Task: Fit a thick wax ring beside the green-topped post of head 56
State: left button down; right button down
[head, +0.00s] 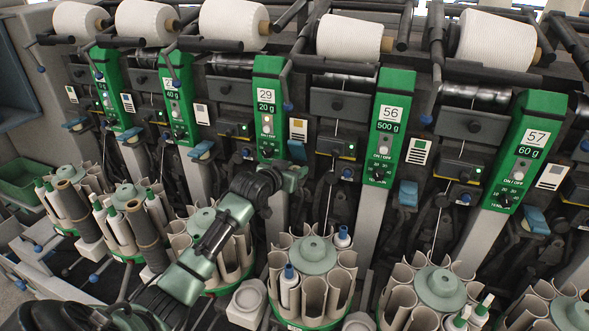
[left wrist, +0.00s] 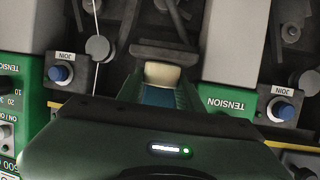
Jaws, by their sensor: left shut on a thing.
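My left gripper (head: 292,178) reaches up from the lower left to the machine front, between the panels of head 29 and head 56. In the left wrist view, the gripper (left wrist: 162,88) is shut on a cream, thick, short piece, which I take as the wax ring (left wrist: 162,75). A blue patch shows below it between the fingers. Head 56 is the green panel marked 56 and 500 g (head: 385,130); its panel shows upside down at the left of the left wrist view (left wrist: 12,145). I cannot make out its green-topped post. My right gripper is out of view.
White yarn cones (head: 352,37) sit along the top. Round magazines with grey tubes (head: 312,255) stand below the heads, close to my left arm. Head 29's panel (head: 268,105) is close beside my gripper. Blue JOIN buttons (left wrist: 60,74) and a thread flank the gripper in the left wrist view.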

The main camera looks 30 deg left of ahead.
pick_arm(q)
jog(key=c, duration=0.9)
grip_release()
jog(key=shift+f, duration=0.15)
jog(key=shift+r, duration=0.2)
jog(key=shift+s, duration=0.25)
jog(key=b+v, duration=0.1)
jog(key=v, duration=1)
jog(key=shift+s+d+r, duration=0.1)
jog(key=shift+s+r, duration=0.05)
jog(key=shift+s, duration=0.05)
